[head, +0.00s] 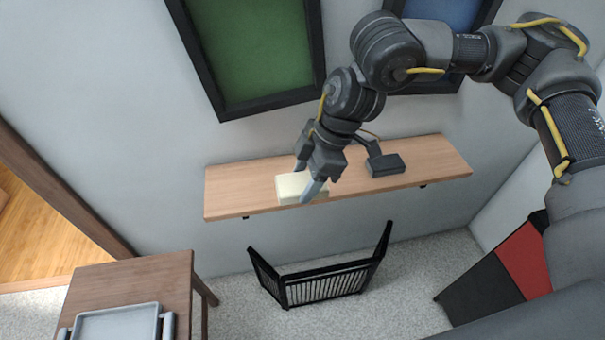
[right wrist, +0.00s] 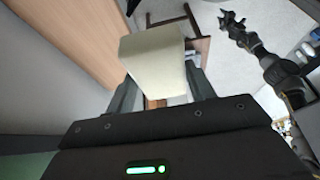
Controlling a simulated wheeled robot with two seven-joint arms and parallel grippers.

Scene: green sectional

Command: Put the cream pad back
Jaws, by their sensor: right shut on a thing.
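The cream pad (head: 292,187) is a pale block over the left-middle part of the wooden wall shelf (head: 235,190). My right gripper (head: 307,178) is shut on it, with a finger on either side. In the right wrist view the pad (right wrist: 155,62) sits between the two fingers, with the shelf (right wrist: 75,35) beside it on the left. I cannot tell whether the pad touches the shelf top. My left arm shows in the right wrist view, its gripper (right wrist: 232,22) small and dark; its opening is unclear.
A dark device on a stand (head: 385,165) is on the shelf, right of the gripper. A black rack (head: 325,285) stands on the floor below. A brown table (head: 135,280) with a grey tray (head: 118,322) is at lower left. Framed panels (head: 255,50) hang above the shelf.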

